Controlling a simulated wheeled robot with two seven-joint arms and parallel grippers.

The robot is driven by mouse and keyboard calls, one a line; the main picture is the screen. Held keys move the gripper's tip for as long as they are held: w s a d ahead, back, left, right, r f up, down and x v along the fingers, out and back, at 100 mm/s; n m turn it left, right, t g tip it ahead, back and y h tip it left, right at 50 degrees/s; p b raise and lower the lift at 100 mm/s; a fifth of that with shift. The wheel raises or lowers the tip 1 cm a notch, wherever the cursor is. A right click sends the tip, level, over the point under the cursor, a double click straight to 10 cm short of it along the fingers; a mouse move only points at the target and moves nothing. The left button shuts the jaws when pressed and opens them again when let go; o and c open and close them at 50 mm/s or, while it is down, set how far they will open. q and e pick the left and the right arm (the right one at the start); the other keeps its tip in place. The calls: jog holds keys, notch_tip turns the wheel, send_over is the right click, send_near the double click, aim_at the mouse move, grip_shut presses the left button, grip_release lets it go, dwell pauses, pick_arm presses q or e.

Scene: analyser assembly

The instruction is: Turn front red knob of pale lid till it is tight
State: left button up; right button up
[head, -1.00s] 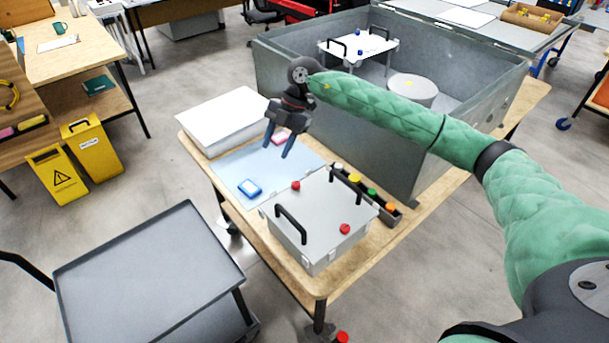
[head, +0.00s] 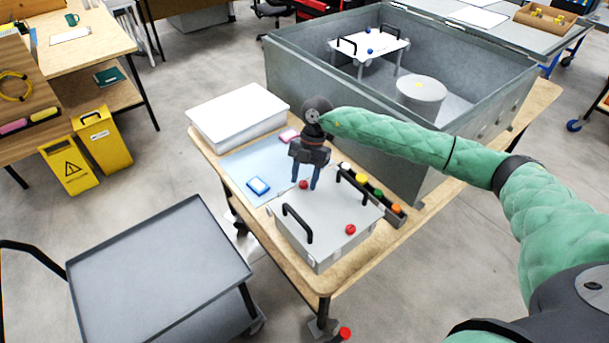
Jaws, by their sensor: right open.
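The pale lid (head: 325,222) sits on a light grey box on the wooden table and has two black handles. One red knob (head: 350,229) is on its near right part, clear of any gripper. The gripper holds nothing that I can see. My left gripper is out of view.
A narrow rack with coloured caps (head: 397,209) stands close along the lid's right side. A large grey metal tub (head: 350,160) is behind. A blue mat (head: 240,170) with a blue-rimmed piece (head: 258,186) and a white box (head: 238,116) lie to the left.

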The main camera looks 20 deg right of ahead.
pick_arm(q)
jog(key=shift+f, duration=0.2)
pick_arm(e)
jog(key=shift+f, duration=0.15)
grip_shut()
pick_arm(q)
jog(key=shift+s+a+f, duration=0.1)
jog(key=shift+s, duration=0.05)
pick_arm(e)
jog(key=shift+m, duration=0.5)
jog(key=shift+s+f+m+t+b, duration=0.1)
jog(key=shift+m+t+b, duration=0.2)
jog(key=shift+m+b, duration=0.1)
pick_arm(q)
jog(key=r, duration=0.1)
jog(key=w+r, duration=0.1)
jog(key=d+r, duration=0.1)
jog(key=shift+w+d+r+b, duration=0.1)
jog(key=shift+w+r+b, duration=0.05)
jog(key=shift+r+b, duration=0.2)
pick_arm(e)
jog(key=m+t+y, duration=0.1)
jog(key=m, duration=0.2)
